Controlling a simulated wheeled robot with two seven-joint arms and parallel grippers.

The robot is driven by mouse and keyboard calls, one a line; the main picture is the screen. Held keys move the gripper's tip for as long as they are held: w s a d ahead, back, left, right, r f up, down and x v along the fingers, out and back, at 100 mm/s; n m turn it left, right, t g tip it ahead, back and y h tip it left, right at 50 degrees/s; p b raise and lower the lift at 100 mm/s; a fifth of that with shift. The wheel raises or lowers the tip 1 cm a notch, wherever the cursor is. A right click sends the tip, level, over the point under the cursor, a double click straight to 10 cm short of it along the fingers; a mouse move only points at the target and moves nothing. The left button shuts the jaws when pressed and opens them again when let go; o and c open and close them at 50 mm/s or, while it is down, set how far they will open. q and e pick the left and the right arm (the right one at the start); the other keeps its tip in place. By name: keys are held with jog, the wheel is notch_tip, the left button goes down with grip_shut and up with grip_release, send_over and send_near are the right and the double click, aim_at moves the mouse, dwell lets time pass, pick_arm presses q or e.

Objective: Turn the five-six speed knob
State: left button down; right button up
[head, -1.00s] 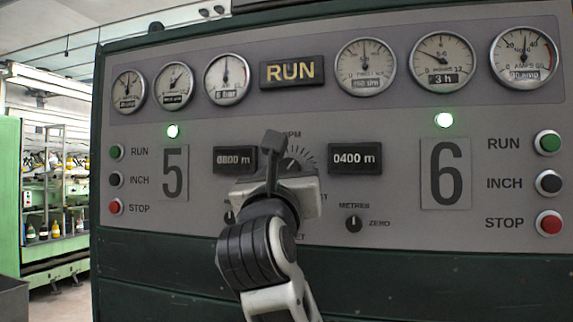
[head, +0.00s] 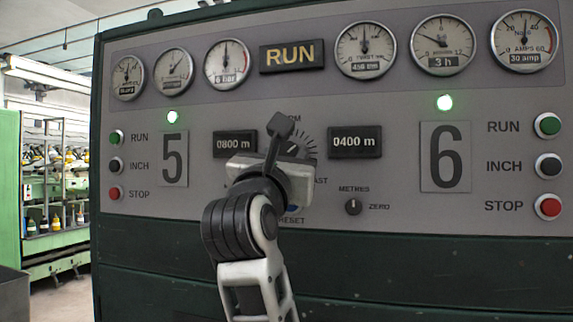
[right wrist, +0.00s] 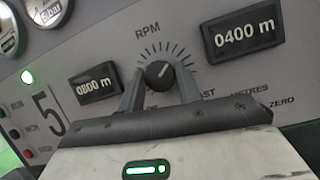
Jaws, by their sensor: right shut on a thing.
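The speed knob (right wrist: 160,75) is a small dark round knob with a light pointer line, in the middle of a tick dial marked RPM, between the 5 and 6 sides of the grey panel. In the right wrist view its pointer leans up and to the right. My right gripper (right wrist: 160,88) is shut on the knob, one finger on each side. In the head view the right gripper (head: 281,130) covers much of the dial, and the knob is mostly hidden behind it. My left gripper is not in view.
The 0800 m counter (head: 235,144) and the 0400 m counter (head: 355,141) flank the dial. A METRES knob (head: 353,206) sits lower right. Gauges and a RUN sign (head: 292,56) line the top. RUN, INCH and STOP buttons stand at both sides.

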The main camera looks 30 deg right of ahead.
jog(key=shift+m+g+h, duration=0.4)
jog(key=shift+m+g, duration=0.1)
jog(key=shift+m, duration=0.6)
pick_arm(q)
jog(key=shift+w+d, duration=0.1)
pick_arm(e)
jog(key=o, duration=1)
jog(key=shift+c, duration=0.2)
pick_arm(q)
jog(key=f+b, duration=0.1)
jog(key=b, duration=0.4)
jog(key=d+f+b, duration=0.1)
jog(key=b, duration=0.1)
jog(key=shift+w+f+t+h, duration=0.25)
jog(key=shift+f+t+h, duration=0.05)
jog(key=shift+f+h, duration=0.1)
pick_arm(e)
jog(key=v, duration=1.6)
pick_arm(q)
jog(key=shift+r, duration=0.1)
